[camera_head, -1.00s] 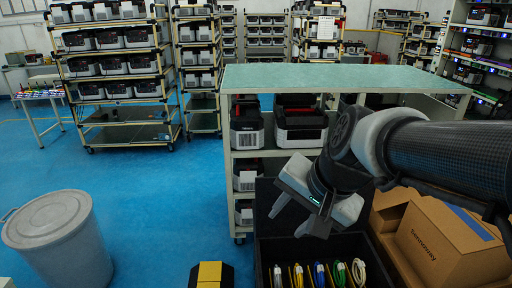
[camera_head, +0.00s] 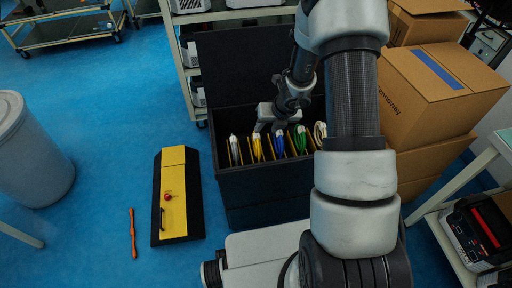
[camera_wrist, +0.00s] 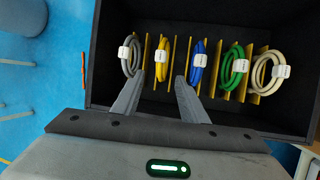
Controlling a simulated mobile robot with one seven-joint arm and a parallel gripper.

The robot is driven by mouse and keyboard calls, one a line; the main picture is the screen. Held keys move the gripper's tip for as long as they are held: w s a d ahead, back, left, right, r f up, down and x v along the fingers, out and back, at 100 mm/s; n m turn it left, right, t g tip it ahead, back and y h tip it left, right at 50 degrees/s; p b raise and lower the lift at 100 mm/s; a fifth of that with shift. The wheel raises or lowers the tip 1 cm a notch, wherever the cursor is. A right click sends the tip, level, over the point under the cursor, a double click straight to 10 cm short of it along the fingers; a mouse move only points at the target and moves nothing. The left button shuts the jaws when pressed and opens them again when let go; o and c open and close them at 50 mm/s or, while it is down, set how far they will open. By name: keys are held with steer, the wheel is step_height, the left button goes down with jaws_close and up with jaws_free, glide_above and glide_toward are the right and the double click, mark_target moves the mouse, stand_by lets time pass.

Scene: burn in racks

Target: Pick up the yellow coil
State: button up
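The yellow coil (camera_head: 257,148) stands upright in a slot of the black box (camera_head: 262,205), second from the left. In the wrist view the yellow coil (camera_wrist: 163,60) carries a white tag and lies ahead of my fingertips, in line with the gap between them. My gripper (camera_wrist: 160,80) is open and empty, its fingers to either side of that line. In the head view my gripper (camera_head: 268,124) is over the box, just above and behind the yellow coil. Whether a finger touches the coil or a divider cannot be told.
A grey coil (camera_wrist: 130,57) is left of the yellow one; blue (camera_wrist: 198,62), green (camera_wrist: 234,66) and cream (camera_wrist: 268,72) coils are to its right, between yellow dividers. Cardboard boxes (camera_head: 430,90) stand right of the box. A yellow-black case (camera_head: 174,200) lies on the floor left.

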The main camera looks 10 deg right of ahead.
mark_target(258, 137)
steer(key=b+x, duration=0.2)
steer(key=x, duration=0.6)
steer(key=shift+w+f, duration=0.1)
steer(key=shift+f, duration=0.2)
steer(key=shift+w+b+x, duration=0.15)
steer(key=shift+b+x, duration=0.25)
steer(key=shift+x, duration=1.05)
steer(key=shift+w+b+x, duration=0.15)
steer(key=shift+b+x, duration=0.2)
steer(key=shift+x, duration=1.05)
steer(key=shift+r, duration=0.15)
steer(key=shift+c, duration=0.4)
jaws_close()
